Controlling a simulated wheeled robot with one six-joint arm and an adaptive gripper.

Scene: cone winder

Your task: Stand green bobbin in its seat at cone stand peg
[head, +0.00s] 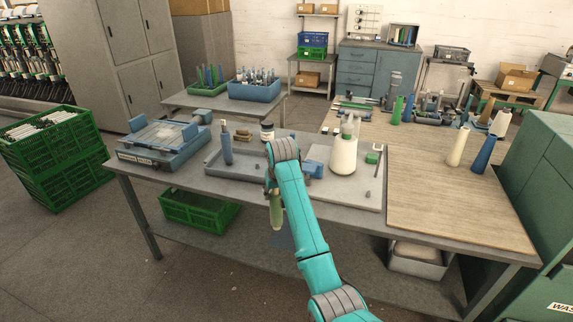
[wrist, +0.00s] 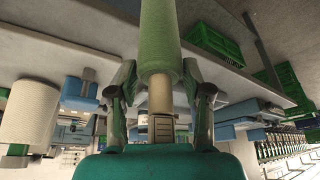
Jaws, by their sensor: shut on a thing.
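The green bobbin (head: 278,213) hangs roughly upright below my gripper (head: 274,187), in front of the near edge of the grey table. In the wrist view the green bobbin (wrist: 160,45) runs up the middle of the picture. Its narrower pale end sits between the two fingers of my gripper (wrist: 161,97), which are shut on it. A cream cone (head: 343,158) stands on a pale board on the table, right of my arm; a ribbed pale cone (wrist: 28,110) shows at the left of the wrist view. I cannot make out an empty peg or seat; my arm hides part of the table.
A cream bobbin (head: 457,147) and blue cone (head: 485,152) stand on the wooden top (head: 430,195). A green crate (head: 200,210) is under the table.

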